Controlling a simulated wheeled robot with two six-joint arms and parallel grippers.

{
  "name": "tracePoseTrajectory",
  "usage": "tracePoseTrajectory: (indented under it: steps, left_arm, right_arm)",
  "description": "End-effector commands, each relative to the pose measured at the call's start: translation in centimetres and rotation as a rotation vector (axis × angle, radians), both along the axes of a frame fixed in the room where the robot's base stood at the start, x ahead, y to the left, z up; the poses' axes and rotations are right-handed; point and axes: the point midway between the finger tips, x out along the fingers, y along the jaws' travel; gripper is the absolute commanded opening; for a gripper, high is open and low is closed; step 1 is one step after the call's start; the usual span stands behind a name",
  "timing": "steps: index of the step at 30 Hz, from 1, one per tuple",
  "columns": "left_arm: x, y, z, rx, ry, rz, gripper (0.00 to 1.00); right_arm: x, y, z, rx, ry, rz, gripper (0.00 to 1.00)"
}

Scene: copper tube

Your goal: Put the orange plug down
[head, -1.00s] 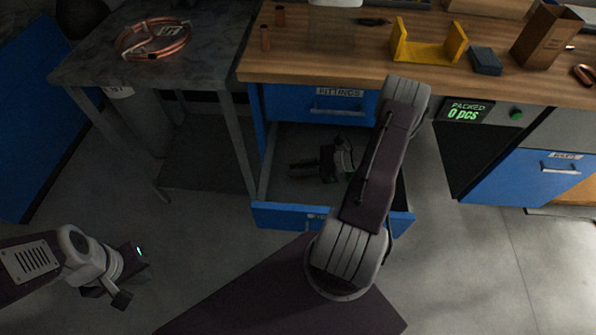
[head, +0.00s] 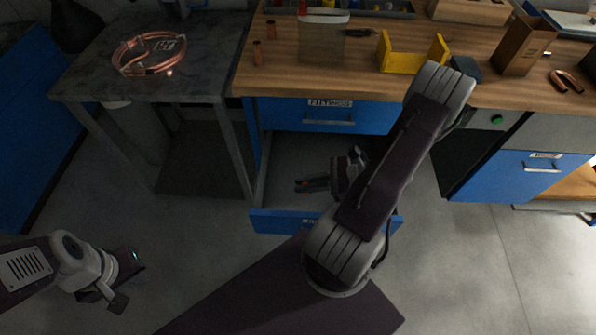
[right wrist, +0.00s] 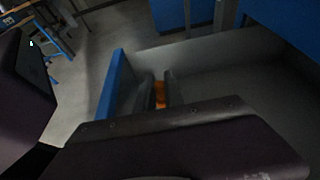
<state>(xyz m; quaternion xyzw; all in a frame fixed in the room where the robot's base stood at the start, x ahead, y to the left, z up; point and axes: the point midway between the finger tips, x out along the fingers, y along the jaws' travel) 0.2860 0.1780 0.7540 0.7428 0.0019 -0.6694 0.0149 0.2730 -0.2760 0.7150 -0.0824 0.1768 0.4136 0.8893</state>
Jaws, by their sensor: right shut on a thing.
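The orange plug (right wrist: 160,93) shows in the right wrist view as a small orange patch between the two dark fingers of my right gripper (right wrist: 161,88). The fingers are shut on the plug. Whether the plug touches the drawer floor cannot be told. My left gripper (head: 125,280) hangs over the floor at the lower left, away from everything; its finger gap is unclear.
The closed upper drawer (head: 330,118) is above the open one. The wooden bench top (head: 290,75) holds a yellow bracket (head: 405,58), a clear container (head: 322,40) and copper pieces. A coil of copper tube (head: 150,55) lies on the dark table at left. The drawer floor around the gripper looks clear.

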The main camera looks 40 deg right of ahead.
Motion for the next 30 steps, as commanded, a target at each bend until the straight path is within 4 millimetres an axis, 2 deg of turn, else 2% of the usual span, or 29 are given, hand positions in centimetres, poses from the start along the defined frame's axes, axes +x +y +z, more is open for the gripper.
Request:
tracePoseTrajectory:
  steps: [5, 16, 19, 21, 28, 29, 30]
  left_arm:
    - [0.0, 0.0, 0.4, 0.0, 0.0, 0.0, 0.0]
    - [0.0, 0.0, 0.6, 0.0, 0.0, 0.0, 0.0]
    - [0.0, 0.0, 1.8, 0.0, 0.0, 0.0, 0.0]
    - [0.0, 0.0, 3.5, 0.0, 0.0, 0.0, 0.0]
    - [0.0, 0.0, 7.3, 0.0, 0.0, 0.0, 0.0]
    - [0.0, 0.0, 7.3, 0.0, -0.001, 0.0, 0.0]
    - [0.0, 0.0, 5.6, 0.0, -0.001, 0.0, 0.0]
  right_arm:
    - [-1.3, 0.4, 0.8, 0.0, -0.001, -0.002, 0.0]
    - [-1.4, 0.4, 1.0, 0.0, 0.0, 0.0, 0.0]
    - [-1.4, 0.4, 2.4, -0.001, -0.001, 0.0, 0.0]
    - [-1.4, 0.4, 4.2, -0.001, -0.001, 0.0, 0.0]
    - [-1.4, 0.4, 8.7, -0.001, -0.001, 0.001, 0.0]
    - [-1.4, 0.6, 8.7, -0.001, -0.001, 0.008, 0.0]
    - [-1.0, 1.4, 7.0, -0.001, -0.001, 0.05, 0.0]
